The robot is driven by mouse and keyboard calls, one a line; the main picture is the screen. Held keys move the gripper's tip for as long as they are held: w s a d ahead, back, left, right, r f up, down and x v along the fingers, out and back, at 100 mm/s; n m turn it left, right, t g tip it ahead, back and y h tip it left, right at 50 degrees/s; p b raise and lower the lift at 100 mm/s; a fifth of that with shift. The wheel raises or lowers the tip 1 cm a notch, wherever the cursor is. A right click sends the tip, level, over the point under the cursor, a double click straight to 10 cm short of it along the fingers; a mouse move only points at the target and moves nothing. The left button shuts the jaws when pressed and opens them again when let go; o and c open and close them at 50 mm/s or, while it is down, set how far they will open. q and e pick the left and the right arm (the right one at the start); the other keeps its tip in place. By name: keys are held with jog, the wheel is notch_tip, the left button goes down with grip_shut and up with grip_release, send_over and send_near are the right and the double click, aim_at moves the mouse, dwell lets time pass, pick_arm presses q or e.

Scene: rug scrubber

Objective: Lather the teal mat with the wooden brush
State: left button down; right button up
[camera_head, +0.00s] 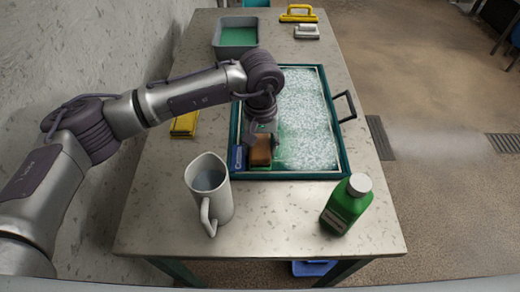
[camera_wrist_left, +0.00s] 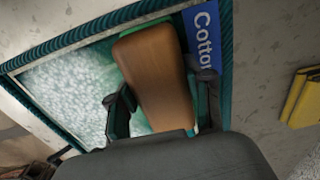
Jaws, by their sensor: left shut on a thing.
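The teal mat (camera_head: 305,120) lies flat on the table inside a dark teal frame, and white lather covers most of its visible surface. The wooden brush (camera_head: 261,152) is at the mat's near left corner, and its brown back fills the middle of the left wrist view (camera_wrist_left: 158,70). My left gripper (camera_head: 262,140) is shut on the brush, with one finger on each side of it in the wrist view. A blue label reading "Cotton" (camera_wrist_left: 203,45) is beside the brush. The brush's underside is hidden. My right gripper is not in view.
A grey pitcher of water (camera_head: 209,190) and a green bottle with a white cap (camera_head: 347,205) stand near the front edge. A tub of green liquid (camera_head: 237,35) stands at the back left. Yellow items lie left and at the back (camera_head: 298,13). A black handle (camera_head: 345,105) sticks out right.

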pick_arm(q)
jog(key=shift+w+a+f+b, duration=0.15)
jog(key=shift+w+b, duration=0.4)
jog(key=shift+w, duration=0.9)
jog(key=w+b, duration=0.2)
jog(key=w, duration=0.1)
jog(key=shift+w, duration=0.6)
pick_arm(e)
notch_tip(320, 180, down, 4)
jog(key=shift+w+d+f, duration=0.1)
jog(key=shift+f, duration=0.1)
pick_arm(q)
jog(key=shift+r, duration=0.25)
jog(key=shift+r+p, duration=0.7)
jog(key=shift+r, duration=1.5)
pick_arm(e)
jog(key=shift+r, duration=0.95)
